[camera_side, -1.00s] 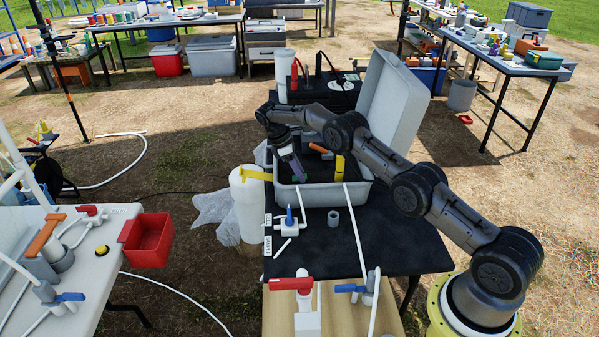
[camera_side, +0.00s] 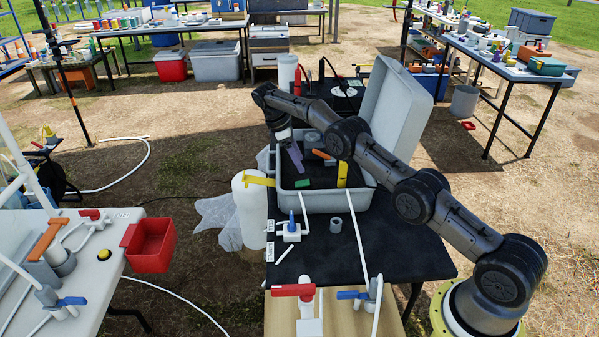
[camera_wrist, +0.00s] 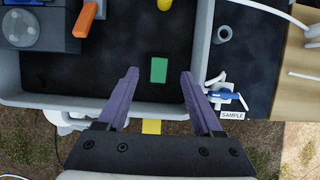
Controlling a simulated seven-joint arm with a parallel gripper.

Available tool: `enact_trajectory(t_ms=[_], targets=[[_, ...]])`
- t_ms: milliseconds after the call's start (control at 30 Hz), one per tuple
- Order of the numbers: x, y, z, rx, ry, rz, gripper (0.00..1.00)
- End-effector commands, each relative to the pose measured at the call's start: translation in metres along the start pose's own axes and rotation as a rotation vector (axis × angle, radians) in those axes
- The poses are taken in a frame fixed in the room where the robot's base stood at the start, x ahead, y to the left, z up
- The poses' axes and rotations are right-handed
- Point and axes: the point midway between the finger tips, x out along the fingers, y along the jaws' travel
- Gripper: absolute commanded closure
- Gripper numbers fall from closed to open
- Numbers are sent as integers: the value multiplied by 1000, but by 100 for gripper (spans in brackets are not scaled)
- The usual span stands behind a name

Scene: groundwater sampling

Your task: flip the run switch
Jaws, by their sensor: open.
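An open grey case (camera_side: 322,203) stands on the black table. In the wrist view, an orange lever (camera_wrist: 86,20) sits on a grey unit (camera_wrist: 42,30) at the case's upper left; the lever also shows in the side view (camera_side: 321,154). A small green block (camera_wrist: 159,69) lies on the dark case floor. I cannot tell which part is the run switch. My gripper (camera_wrist: 158,73) is open, with purple fingers pointing into the case. In the wrist view the green block appears between the fingertips; the height gap is unclear. My gripper (camera_side: 295,160) holds nothing visible.
The raised lid (camera_side: 392,105) stands behind the case. A yellow piece (camera_side: 342,175) is at the front wall. A blue-handled valve (camera_wrist: 228,98) labelled SAMPLE, tubing and a grey ring (camera_side: 335,222) lie in front. A white cylinder (camera_side: 249,215) stands left.

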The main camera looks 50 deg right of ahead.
Motion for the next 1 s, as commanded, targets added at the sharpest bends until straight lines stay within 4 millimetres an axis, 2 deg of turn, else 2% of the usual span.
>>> enact_trajectory(t_ms=[233,733,767,867,1000], targets=[[-20,0,8,0,-1,-1,32],[-28,-1,10,-1,3,5,32],[-33,0,11,1,8,12,32],[-66,2,19,13,42,55,32],[-139,-7,45,28,99,125,32]])
